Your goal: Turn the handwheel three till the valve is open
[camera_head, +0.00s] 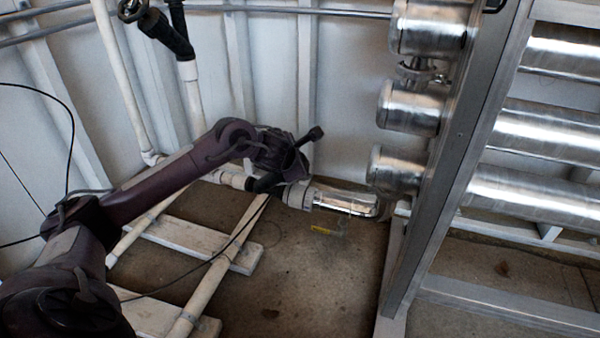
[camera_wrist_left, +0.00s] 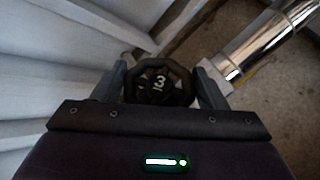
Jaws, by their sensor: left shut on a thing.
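Handwheel three (camera_wrist_left: 158,84) is a small black wheel with a white "3" on its hub, seen face-on in the left wrist view. My left gripper (camera_wrist_left: 162,82) has one finger on each side of its rim and is shut on it. In the head view my left gripper (camera_head: 283,160) is at the black valve in the floor-level pipe, beside the shiny metal elbow. There the dark gripper and valve blend together, and the wheel cannot be made out clearly. My right gripper is in neither view.
A shiny pipe (camera_head: 343,199) runs right from the valve, and also shows in the wrist view (camera_wrist_left: 262,42). Metal cylinders (camera_head: 412,108) and a steel frame (camera_head: 450,170) stand right. Another black handwheel (camera_head: 132,9) is at upper left. A white ribbed wall (camera_head: 345,75) stands behind.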

